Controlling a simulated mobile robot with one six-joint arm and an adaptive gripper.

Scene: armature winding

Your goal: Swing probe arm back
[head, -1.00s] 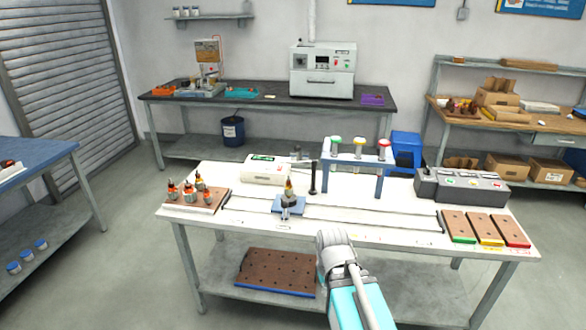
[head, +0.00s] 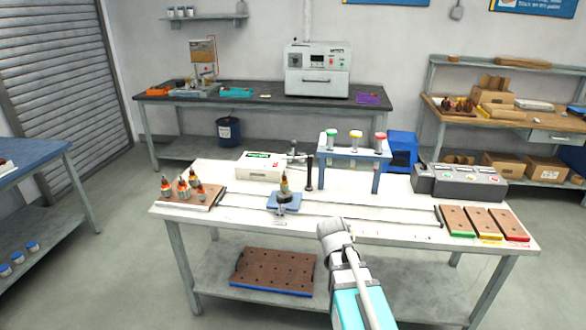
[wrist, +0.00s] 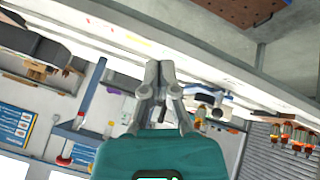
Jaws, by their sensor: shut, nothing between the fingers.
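A black upright post (head: 309,172), which may be the probe arm, stands on the white bench just right of a blue fixture (head: 270,203). The fixture holds one upright armature (head: 284,186) with an orange band. A white tester box (head: 262,166) with a green display sits behind it. A small grey device (head: 294,154) stands at the bench's back edge. In the wrist view my gripper (wrist: 159,66) has its fingers together and empty, apart from the bench items. In the head view my arm covers the gripper in front of the bench.
A tray (head: 178,203) of several armatures is at the bench's left. Green, yellow and red-edged trays (head: 484,222) are at the right. A blue rack (head: 352,152) with coloured-top lamps and a grey box (head: 468,183) stand behind. The bench's front middle is mostly clear.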

